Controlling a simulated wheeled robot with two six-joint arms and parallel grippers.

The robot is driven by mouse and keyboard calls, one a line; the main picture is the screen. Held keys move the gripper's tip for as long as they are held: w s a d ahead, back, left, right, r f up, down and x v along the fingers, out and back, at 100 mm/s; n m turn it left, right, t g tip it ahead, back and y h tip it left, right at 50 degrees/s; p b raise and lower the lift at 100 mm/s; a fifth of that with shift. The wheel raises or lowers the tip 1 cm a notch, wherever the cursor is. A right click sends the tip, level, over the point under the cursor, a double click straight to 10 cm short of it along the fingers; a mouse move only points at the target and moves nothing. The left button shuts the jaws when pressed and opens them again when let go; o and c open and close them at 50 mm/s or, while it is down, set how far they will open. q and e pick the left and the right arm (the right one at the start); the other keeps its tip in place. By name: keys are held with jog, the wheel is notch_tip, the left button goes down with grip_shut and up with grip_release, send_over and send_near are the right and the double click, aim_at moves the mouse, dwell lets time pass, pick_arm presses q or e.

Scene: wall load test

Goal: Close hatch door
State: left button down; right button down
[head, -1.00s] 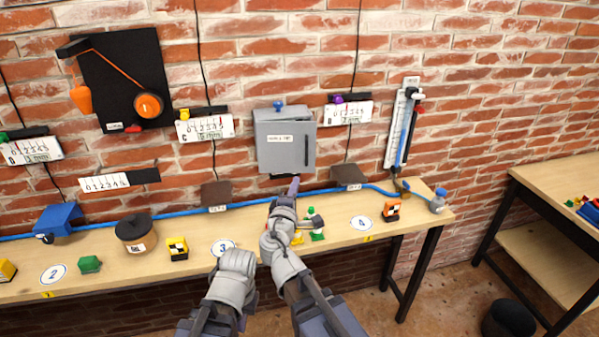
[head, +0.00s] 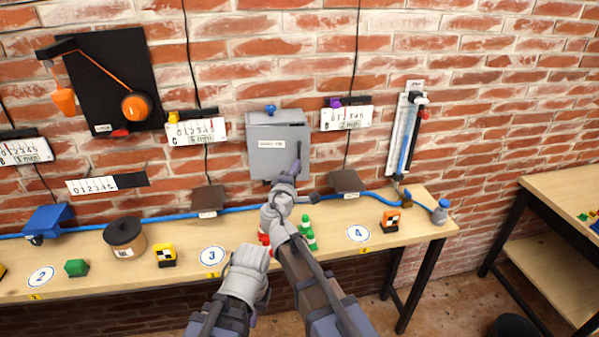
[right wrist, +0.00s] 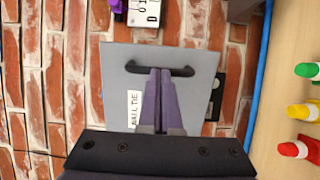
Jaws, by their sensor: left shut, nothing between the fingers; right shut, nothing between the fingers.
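The hatch door (head: 276,155) is a grey panel with a white label and a dark upright handle, on a grey wall box (head: 262,118). A dark wedge shows along its top edge, so I cannot tell whether it sits fully flush. My right gripper (head: 294,168) is shut and empty at the door's lower right, below the handle. In the right wrist view its fingers (right wrist: 160,72) overlap the door (right wrist: 118,70) and reach the dark handle (right wrist: 185,71); contact is unclear. My left gripper (head: 249,262) is low before the table, its fingertips hidden.
Gauges (head: 195,132) flank the box. A second table (head: 560,195) stands right, with floor between.

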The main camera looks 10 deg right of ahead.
aim_at(304, 155)
jog(key=shift+s+a, duration=0.1)
jog(key=x, duration=0.4)
jog(key=shift+w+d+r, duration=0.1)
jog(key=shift+w+d, duration=0.1)
jog(key=shift+d, duration=0.35)
jog(key=shift+s, duration=0.2)
